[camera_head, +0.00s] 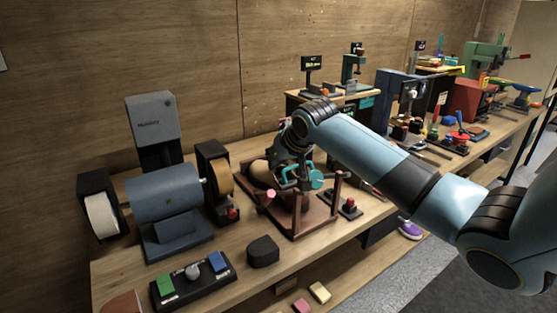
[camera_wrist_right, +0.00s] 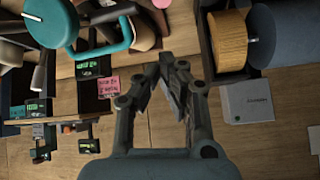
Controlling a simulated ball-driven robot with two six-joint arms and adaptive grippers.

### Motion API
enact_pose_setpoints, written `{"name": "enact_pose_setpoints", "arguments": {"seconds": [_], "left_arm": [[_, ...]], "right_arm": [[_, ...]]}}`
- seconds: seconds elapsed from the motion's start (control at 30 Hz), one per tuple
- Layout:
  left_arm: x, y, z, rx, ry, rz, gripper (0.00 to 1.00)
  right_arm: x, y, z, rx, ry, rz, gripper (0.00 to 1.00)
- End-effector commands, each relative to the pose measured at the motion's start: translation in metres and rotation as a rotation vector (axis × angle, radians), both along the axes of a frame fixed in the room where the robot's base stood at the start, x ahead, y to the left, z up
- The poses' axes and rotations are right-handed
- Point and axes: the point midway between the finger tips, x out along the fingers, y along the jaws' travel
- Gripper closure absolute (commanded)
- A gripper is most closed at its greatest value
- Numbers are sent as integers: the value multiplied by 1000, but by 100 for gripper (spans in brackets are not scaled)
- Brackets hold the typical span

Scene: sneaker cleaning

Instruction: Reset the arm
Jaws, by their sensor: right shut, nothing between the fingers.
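My right arm (camera_head: 375,150) reaches in from the right in the head view, over the workbench. My right gripper (camera_head: 283,152) is at its end, above the back of a brown frame-like stand with a teal clamp. The wrist often hides it there. In the right wrist view the gripper (camera_wrist_right: 173,78) shows clearly, with its fingers shut together and nothing between them. It is between the teal part (camera_wrist_right: 106,48) and the tan grinder wheel (camera_wrist_right: 229,40), apart from both as far as I can tell. My left gripper is not in view.
The brown stand (camera_head: 294,232) is under my right wrist. A blue-grey bench grinder (camera_head: 165,205) stands to its left, with a button panel (camera_head: 190,282) in front. More machines line the bench (camera_head: 340,240) at the back right. A wooden wall (camera_head: 210,60) is behind.

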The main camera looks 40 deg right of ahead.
Motion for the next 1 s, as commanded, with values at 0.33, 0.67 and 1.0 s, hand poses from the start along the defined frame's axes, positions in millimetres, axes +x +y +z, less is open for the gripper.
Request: {"name": "enact_pose_setpoints", "arguments": {"seconds": [0.33, 0.67, 1.0], "left_arm": [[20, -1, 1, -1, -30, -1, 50], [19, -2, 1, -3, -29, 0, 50], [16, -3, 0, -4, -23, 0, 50]], "right_arm": [[-8, 2, 7, -1, 0, 1, 100], [-8, 2, 6, -1, 0, 1, 100], [-94, 62, -32, -48, 134, 128, 100]]}}
